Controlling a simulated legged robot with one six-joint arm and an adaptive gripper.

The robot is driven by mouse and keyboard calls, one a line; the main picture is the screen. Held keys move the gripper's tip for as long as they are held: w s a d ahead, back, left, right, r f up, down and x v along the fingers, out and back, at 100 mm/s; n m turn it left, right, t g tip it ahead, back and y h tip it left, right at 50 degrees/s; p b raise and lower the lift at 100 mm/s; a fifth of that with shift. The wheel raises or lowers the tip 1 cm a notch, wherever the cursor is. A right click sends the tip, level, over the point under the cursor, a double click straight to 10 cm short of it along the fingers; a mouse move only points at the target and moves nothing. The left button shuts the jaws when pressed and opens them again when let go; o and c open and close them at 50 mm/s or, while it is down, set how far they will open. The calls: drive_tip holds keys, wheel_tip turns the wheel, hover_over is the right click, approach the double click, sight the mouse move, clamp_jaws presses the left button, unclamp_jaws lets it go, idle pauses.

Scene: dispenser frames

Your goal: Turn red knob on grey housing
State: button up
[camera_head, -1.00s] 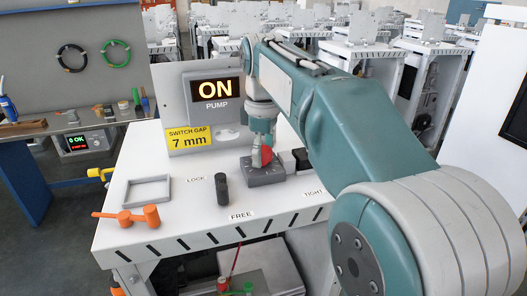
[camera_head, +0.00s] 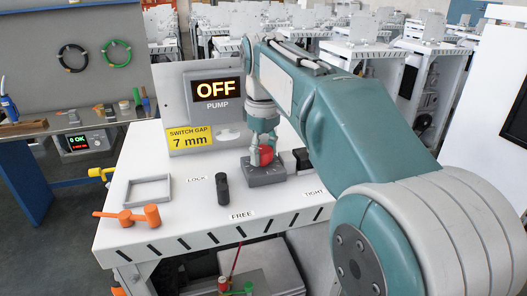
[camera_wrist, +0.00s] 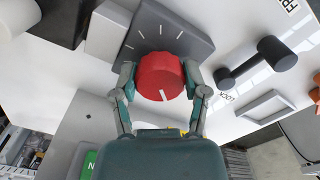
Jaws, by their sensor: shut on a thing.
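The red knob (camera_wrist: 160,77) sits on the grey housing (camera_wrist: 150,30), which has white tick marks. A white pointer line on the knob faces toward my wrist in the wrist view. My gripper (camera_wrist: 160,82) is shut on the knob, with one finger on each side. In the head view my gripper (camera_head: 264,143) is over the grey housing (camera_head: 264,174), and the red knob (camera_head: 267,155) shows partly behind the fingers. The pump display (camera_head: 217,89) reads OFF.
A black lever (camera_head: 221,187) stands left of the housing between LOCK and FREE labels. A black block (camera_head: 301,158) is close on the right. A grey frame (camera_head: 149,179) and an orange handle (camera_head: 128,216) are at the left. A yellow sign (camera_head: 189,139) reads switch gap 7 mm.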

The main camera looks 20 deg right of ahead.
sight(263, 150)
drive_tip(key=shift+f+m, duration=0.2)
drive_tip(key=shift+m, duration=0.4)
drive_tip(key=o, duration=1.1)
drive_tip(key=shift+o, duration=0.2)
drive_tip(key=shift+r, duration=0.1)
wheel_tip(263, 150, up, 12)
idle(0.8)
